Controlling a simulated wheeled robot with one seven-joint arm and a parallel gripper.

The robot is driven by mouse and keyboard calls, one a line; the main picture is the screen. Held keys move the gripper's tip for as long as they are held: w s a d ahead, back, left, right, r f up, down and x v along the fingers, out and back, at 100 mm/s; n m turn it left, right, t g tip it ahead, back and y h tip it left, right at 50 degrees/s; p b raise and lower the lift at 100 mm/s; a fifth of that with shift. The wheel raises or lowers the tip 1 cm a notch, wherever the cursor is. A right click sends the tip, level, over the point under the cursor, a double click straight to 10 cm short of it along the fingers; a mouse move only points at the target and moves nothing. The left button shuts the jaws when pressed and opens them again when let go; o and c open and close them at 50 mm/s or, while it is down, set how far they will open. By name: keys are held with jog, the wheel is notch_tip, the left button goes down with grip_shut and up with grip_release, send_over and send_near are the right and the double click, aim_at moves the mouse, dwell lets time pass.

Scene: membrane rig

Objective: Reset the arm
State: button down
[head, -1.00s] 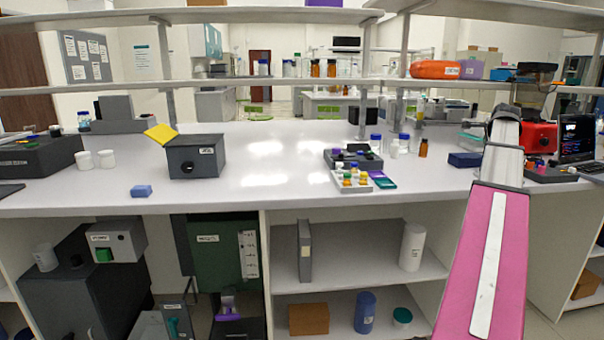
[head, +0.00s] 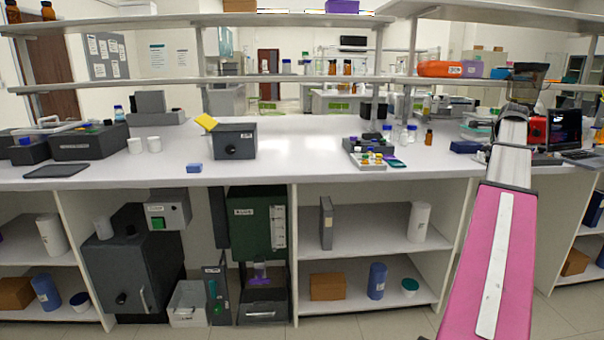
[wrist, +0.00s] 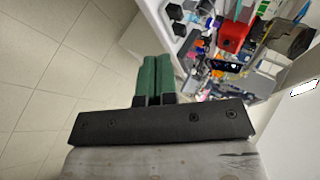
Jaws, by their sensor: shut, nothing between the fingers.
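My arm shows in the head view as a pink link with a white stripe, reaching up and forward at the right, with its far end raised over the bench's right part. My gripper (wrist: 154,75) shows in the wrist view with its two green fingers side by side and touching, shut and empty. Bare tiled floor lies to its left in that view, and the bench edge and bench items lie beyond it to the upper right. In the head view the fingers cannot be made out.
The white bench (head: 300,150) runs across the head view. A dark box (head: 234,142), a vial tray (head: 367,160), a red device (head: 537,130) and a laptop (head: 563,128) stand on it. Shelves run above the bench, and open cabinets are below. The middle bench top is mostly clear.

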jog(key=s+a+f+n+g+y, duration=0.2)
jog(key=a+f+n, duration=0.3)
jog(key=a+f, duration=1)
jog(key=s+a+f+n+g+y, duration=0.2)
jog(key=a+f+n, duration=0.3)
jog(key=a+f, duration=1)
jog(key=s+a+f+n+g, duration=0.5)
jog(key=s+a+f+n, duration=0.6)
jog(key=s+a+f, duration=0.8)
jog(key=a, duration=0.4)
jog(key=shift+s+f, duration=0.25)
jog(key=shift+s, duration=0.15)
